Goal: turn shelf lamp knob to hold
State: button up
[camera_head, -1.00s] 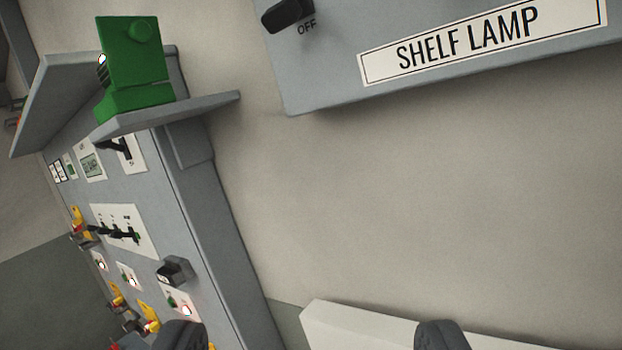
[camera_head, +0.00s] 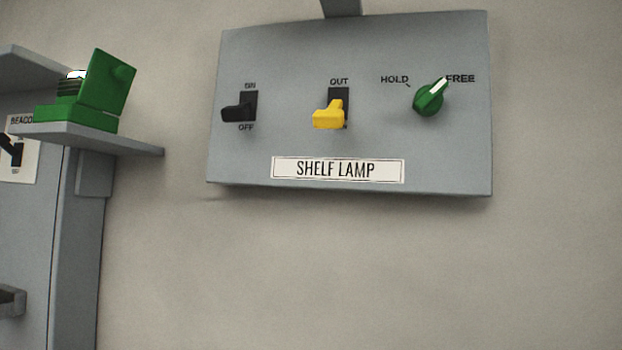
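The shelf lamp panel (camera_head: 380,140) is a grey box on the wall, right of centre, with a white SHELF LAMP label (camera_head: 337,169). At its right is the green knob (camera_head: 428,98). Its white pointer is turned up and right, toward FREE; HOLD is printed to its upper left. Left of the knob is a yellow lever switch (camera_head: 328,115) under OUT, lever down. At the far left is a black switch (camera_head: 238,110) between ON and OFF, lever tilted down toward OFF. My gripper is out of the picture.
A grey cabinet (camera_head: 80,240) stands at the left, with a shelf (camera_head: 125,141) jutting out. A green box-like device (camera_head: 100,95) sits on it. A grey post (camera_head: 341,7) meets the panel's top edge. The wall below the panel is bare.

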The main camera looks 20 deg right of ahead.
aim_at(428, 101)
jog(key=z, duration=0.95)
jog(key=k, duration=0.7)
jog(key=u, duration=0.5)
jog(key=i, duration=1)
jog(key=z, duration=0.05)
